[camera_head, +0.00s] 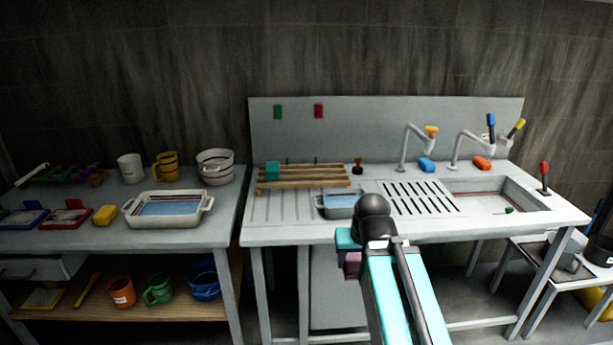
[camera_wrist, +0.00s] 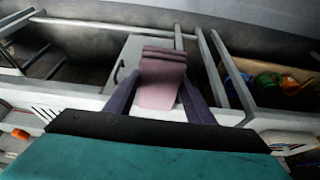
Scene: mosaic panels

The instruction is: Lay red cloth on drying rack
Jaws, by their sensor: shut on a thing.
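My gripper (camera_wrist: 160,92) has purple fingers, shut on a folded, dull pink cloth (camera_wrist: 163,72) in the wrist view. I see no other cloth that is plainly red. In the head view my gripper (camera_head: 351,265) is low in front of the counter's front edge, and the arm hides much of it; the cloth cannot be made out there. The wooden slatted rack (camera_head: 318,177) stands on the counter's back left, beyond and left of my gripper.
A water-filled basin (camera_head: 341,203) is set near the counter's front edge, close to my gripper. A slotted drain area (camera_head: 420,197), taps and sink (camera_head: 490,201) lie right. A side table at left holds a white dish (camera_head: 168,221), mugs and trays. A brown-handled stamp-like item (camera_head: 357,166) stands right of the rack.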

